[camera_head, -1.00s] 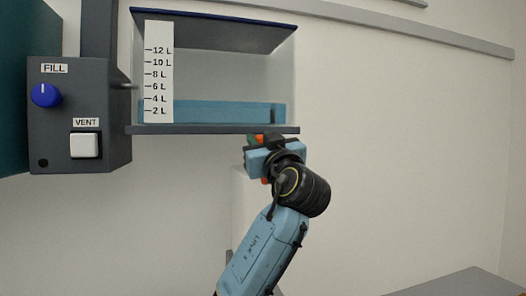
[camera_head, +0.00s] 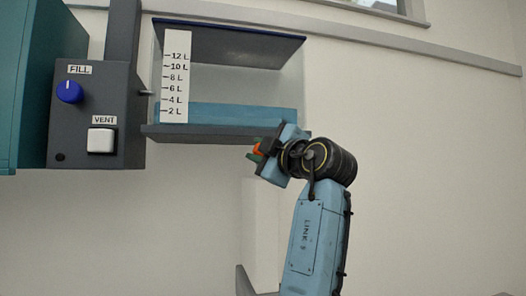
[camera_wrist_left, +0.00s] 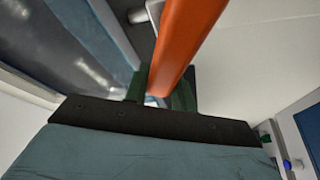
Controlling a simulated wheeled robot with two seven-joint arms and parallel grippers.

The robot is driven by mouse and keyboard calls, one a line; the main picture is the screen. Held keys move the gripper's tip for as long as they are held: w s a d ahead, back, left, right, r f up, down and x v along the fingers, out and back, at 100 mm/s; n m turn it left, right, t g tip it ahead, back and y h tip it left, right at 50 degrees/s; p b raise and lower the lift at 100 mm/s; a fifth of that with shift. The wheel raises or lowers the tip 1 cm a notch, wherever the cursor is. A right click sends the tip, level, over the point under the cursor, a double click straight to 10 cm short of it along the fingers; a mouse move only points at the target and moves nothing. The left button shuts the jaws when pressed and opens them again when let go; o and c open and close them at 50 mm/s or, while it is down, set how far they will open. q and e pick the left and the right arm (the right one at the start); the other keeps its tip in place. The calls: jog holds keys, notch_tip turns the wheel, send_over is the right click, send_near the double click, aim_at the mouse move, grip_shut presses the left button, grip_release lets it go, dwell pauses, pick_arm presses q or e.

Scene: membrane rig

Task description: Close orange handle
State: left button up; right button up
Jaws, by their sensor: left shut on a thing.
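The orange handle (camera_head: 257,151) shows as a small orange patch below the front right of the tank (camera_head: 220,134). In the left wrist view the orange handle (camera_wrist_left: 182,40) is a long bar running up from between the green fingers. My left gripper (camera_head: 260,155) is at the handle, just under the tank's bottom edge, and is shut on it. In the left wrist view the fingers (camera_wrist_left: 162,92) stand on both sides of the bar. Most of the handle is hidden behind the gripper in the head view. My right gripper is not in view.
The clear tank has a litre scale (camera_head: 175,88) and blue liquid near the 2 L mark. A dark control box (camera_head: 97,135) with a blue FILL knob (camera_head: 70,92) and white VENT switch (camera_head: 101,141) stands to its left. The wall right of the tank is bare.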

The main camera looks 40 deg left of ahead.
pick_arm(q)
jog(key=n, duration=0.1)
jog(key=f+n+g+h, duration=0.1)
jog(key=n, duration=0.1)
jog(key=shift+s+a, duration=0.1)
jog(key=shift+s, duration=0.05)
jog(key=shift+f+n+h+p, duration=0.15)
jog(key=shift+f+n+p, duration=0.1)
jog(key=shift+n, duration=0.4)
jog(key=shift+f+n+h+p, duration=0.1)
jog(key=shift+f+n+h, duration=0.1)
jog(key=shift+n, duration=0.45)
jog(key=shift+f, duration=0.1)
jog(key=o, duration=1)
jog(key=shift+s, duration=0.1)
jog(key=b+v, duration=0.2)
jog(key=v, duration=1.1)
